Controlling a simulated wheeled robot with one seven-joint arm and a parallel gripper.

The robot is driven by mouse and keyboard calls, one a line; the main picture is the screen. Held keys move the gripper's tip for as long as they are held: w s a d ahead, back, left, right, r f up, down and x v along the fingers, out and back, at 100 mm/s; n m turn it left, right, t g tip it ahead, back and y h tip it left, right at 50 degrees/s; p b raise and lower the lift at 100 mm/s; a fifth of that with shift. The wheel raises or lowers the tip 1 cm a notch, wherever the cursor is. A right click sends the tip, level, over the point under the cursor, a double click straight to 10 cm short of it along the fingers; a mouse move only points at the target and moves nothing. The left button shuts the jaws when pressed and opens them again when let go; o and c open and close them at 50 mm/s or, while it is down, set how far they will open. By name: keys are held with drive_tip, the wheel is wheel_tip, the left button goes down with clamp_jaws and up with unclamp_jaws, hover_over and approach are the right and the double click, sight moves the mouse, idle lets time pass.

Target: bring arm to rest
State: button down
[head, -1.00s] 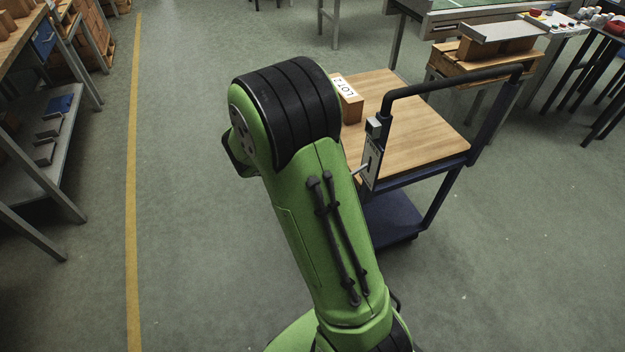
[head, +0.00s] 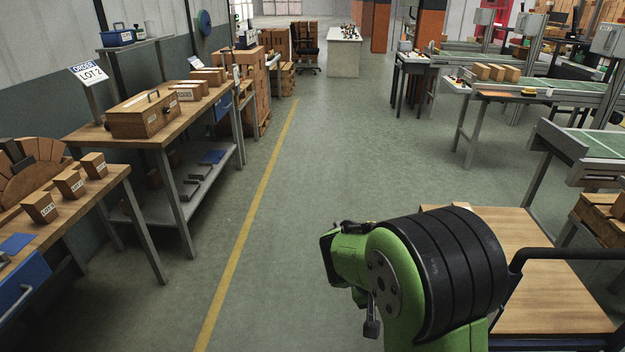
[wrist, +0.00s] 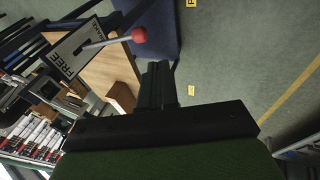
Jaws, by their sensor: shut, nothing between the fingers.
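My gripper (wrist: 158,85) shows in the wrist view as two dark fingers close together, with nothing between them. It points over the cart and the floor. In the head view my green arm, with its black-banded joint, is folded at the lower right, in front of the cart (head: 550,262). I cannot make out the fingers there. In the wrist view the cart's wooden top (wrist: 108,68) lies left of the fingers. A brown block (wrist: 121,97) is on it, close beside the fingers in the picture. I cannot tell the gap.
A "FREE" sign (wrist: 72,52) and a red-knobbed lever (wrist: 139,35) are near my gripper. Workbenches (head: 165,130) with a wooden box (head: 143,114) and labelled blocks (head: 70,183) line the left. Conveyor tables (head: 560,88) stand at right. The floor along the yellow line (head: 245,235) is clear.

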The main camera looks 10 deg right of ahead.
drive_tip(key=s+a+r+n+t+y+p, duration=0.1)
drive_tip(key=s+a+r+t+y+p, duration=0.1)
drive_tip(key=s+a+r, duration=0.3)
drive_tip(key=s+a+r+n+t+y+p, duration=0.1)
drive_tip(key=s+a+r+p, duration=0.4)
drive_tip(key=s+r, duration=0.7)
wheel_tip(320, 180, up, 4)
drive_tip(key=shift+s+f+n+t+y, duration=0.1)
drive_tip(key=shift+s+n+t+y, duration=0.25)
drive_tip(key=shift+t+y, duration=0.65)
